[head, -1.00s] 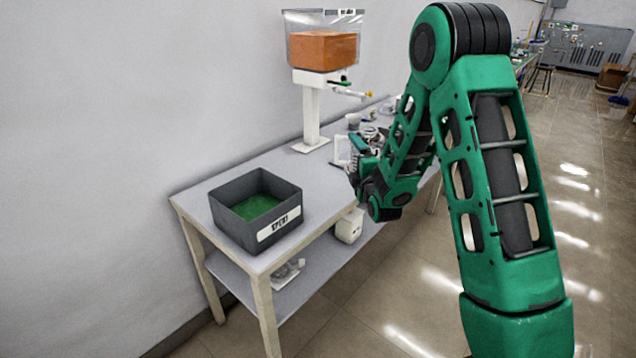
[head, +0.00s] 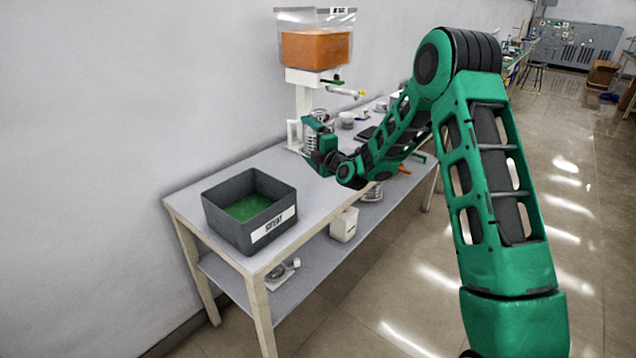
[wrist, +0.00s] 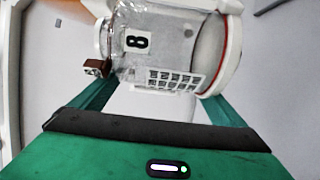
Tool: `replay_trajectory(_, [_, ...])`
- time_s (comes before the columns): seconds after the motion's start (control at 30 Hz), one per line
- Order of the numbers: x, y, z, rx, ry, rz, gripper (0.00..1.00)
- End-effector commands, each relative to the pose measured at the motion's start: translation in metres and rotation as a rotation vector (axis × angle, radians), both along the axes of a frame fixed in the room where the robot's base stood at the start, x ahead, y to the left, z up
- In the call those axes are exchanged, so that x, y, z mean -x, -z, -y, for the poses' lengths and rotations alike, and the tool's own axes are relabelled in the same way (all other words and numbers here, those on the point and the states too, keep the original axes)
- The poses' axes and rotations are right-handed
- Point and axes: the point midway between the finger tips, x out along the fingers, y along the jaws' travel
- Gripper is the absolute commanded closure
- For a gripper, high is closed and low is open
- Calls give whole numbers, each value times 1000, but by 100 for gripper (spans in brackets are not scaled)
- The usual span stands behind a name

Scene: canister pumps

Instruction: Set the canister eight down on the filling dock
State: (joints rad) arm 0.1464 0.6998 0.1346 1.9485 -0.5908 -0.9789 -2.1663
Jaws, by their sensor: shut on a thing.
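Canister eight (wrist: 165,45) is a clear jar with a black 8 on a white label, a white lid and a red ring. It fills the upper wrist view and lies sideways in that picture. My gripper (wrist: 158,100) is shut on it, one finger at each side. In the head view my gripper (head: 318,150) is in front of the foot of the white dispenser stand (head: 303,100), with the canister (head: 318,116) partly showing above it. The filling dock is not clearly visible; my gripper and the canister cover the area around the stand's foot.
A dark bin (head: 228,221) with a green floor stands at the table's near end. Cups and small items (head: 347,119) lie farther back. The tabletop between bin and stand is clear.

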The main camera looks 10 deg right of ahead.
Motion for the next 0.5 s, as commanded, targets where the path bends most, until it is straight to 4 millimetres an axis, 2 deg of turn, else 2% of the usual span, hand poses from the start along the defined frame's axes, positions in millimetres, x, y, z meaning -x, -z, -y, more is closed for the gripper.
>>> replay_trajectory(0.07, [-2, 4, -2, 0, -11, -2, 32])
replay_trajectory(0.3, [-2, 42, -3, -3, -14, -4, 32])
replay_trajectory(0.5, [-2, 57, -3, -2, -14, -1, 32])
